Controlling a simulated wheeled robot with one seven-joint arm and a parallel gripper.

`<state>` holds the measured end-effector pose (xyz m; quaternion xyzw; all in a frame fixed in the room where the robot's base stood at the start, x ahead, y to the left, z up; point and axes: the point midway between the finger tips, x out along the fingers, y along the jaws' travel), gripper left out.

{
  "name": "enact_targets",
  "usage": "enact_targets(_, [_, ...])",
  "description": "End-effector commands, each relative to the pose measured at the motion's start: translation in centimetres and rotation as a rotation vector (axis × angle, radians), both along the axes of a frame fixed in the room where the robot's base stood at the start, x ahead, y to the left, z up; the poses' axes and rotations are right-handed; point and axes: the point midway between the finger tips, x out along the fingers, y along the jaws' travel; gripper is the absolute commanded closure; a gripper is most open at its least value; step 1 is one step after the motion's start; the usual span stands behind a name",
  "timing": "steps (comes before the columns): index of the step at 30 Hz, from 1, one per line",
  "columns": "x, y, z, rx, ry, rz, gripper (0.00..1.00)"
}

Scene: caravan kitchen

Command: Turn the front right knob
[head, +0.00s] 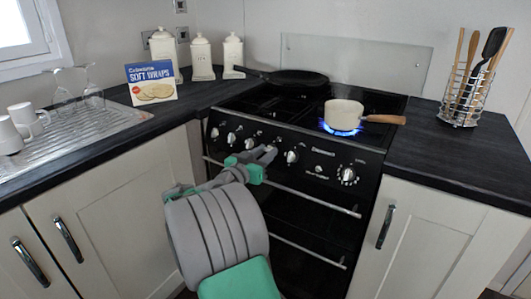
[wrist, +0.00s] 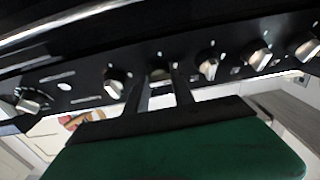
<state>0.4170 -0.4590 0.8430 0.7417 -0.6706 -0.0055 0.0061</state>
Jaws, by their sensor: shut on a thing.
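The black cooker's front panel (head: 320,163) carries a row of silver knobs. My gripper (head: 264,157) is at this panel, between a knob (head: 250,143) on its left and a knob (head: 291,157) on its right. In the wrist view my gripper's two fingers (wrist: 161,80) stand around a knob in the row, which is mostly hidden between them. Neighbouring knobs show on either side there, one to the left (wrist: 115,82) and one to the right (wrist: 208,66). A larger knob with markings (head: 348,175) is at the panel's right end.
A cream saucepan (head: 343,115) stands over blue flames (head: 326,126) on the hob, its wooden handle pointing right. A black frying pan (head: 296,78) is at the back. An oven handle (head: 315,201) runs below the panel. A utensil holder (head: 467,98) stands on the right worktop.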

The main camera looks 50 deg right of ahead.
Motion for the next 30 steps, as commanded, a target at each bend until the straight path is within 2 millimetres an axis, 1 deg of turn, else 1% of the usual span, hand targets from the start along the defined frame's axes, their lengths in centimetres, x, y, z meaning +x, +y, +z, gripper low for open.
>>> enact_targets(5, [-0.1, 0.0, 0.2, -0.004, 0.057, 0.026, 1.0])
enact_targets(11, [-0.3, 0.0, 0.5, -0.016, 0.178, 0.083, 1.0])
enact_targets(30, [-0.8, -0.2, 1.3, -0.062, 0.721, 0.336, 1.0])
